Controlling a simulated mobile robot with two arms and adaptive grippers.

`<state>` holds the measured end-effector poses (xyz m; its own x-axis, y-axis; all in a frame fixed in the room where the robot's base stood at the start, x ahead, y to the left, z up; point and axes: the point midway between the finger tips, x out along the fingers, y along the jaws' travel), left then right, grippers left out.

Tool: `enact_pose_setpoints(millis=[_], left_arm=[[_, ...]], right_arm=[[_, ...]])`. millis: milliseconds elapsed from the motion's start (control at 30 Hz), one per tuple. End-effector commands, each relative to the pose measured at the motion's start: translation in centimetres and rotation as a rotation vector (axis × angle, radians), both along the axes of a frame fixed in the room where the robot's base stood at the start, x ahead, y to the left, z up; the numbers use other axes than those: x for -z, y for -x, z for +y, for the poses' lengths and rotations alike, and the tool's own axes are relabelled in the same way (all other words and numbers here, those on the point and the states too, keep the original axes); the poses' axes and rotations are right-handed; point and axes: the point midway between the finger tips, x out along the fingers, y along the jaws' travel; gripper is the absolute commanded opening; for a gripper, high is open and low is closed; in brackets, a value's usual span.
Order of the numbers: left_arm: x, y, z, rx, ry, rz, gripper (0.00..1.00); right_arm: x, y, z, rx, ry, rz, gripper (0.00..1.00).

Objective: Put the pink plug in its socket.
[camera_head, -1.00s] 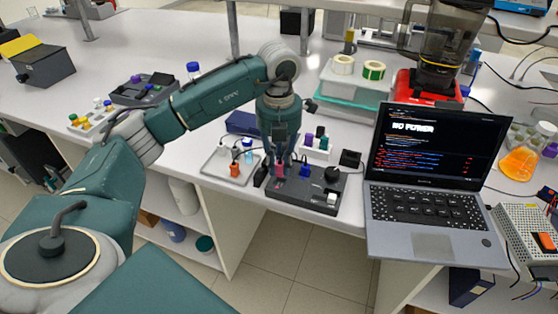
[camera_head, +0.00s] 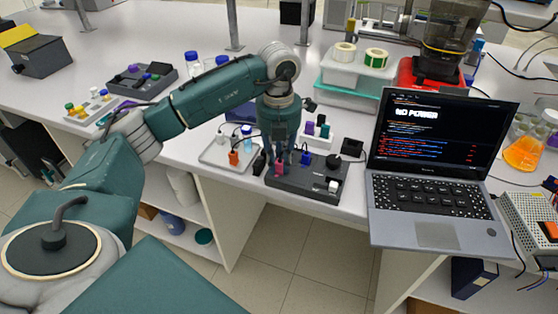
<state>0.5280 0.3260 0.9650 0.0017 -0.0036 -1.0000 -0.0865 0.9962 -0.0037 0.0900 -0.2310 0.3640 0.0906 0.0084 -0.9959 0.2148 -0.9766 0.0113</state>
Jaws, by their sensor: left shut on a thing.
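My left gripper (camera_head: 280,160) points down over the left part of a black socket box (camera_head: 322,189). It is shut on the pink plug (camera_head: 280,170), which is upright with its top partly hidden by the fingers. The plug's lower end is at the box's left part; I cannot tell whether it is seated in a socket or just above it. A blue plug (camera_head: 305,159) stands at the back of the box, right of the gripper. My right gripper is not in view.
A laptop (camera_head: 430,205) reading "NO POWER" stands right of the box. A light tray (camera_head: 213,157) with an orange-capped item (camera_head: 234,157) is at the left. A white rack (camera_head: 318,142) with purple and green pieces stands behind. The table's front edge is close.

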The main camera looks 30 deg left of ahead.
Motion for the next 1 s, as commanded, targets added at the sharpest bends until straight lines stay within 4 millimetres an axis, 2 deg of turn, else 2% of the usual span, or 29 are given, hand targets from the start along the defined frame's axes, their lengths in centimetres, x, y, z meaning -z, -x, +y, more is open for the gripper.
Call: enact_pose_setpoints(millis=[167, 200, 300, 667, 833, 1000], left_arm=[[0.2, 0.0, 0.0, 0.000, 0.000, 0.000, 0.06], [0.2, 0.0, 0.0, 0.000, 0.000, 0.000, 0.24], [0.2, 0.0, 0.0, 0.000, 0.000, 0.001, 0.42], [-0.2, 0.0, 0.0, 0.000, 0.000, 0.000, 0.42], [-2.6, -0.1, 0.0, 0.000, 0.001, -0.004, 0.42], [-6.5, -0.1, 0.0, 0.000, 0.000, -0.006, 0.42]], right_arm=[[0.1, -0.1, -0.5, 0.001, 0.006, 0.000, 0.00], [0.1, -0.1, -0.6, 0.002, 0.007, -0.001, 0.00], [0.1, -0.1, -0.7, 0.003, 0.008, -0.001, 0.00], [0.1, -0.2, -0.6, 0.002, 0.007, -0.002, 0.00], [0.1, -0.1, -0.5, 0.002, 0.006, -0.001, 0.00], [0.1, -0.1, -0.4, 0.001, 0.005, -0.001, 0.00]])
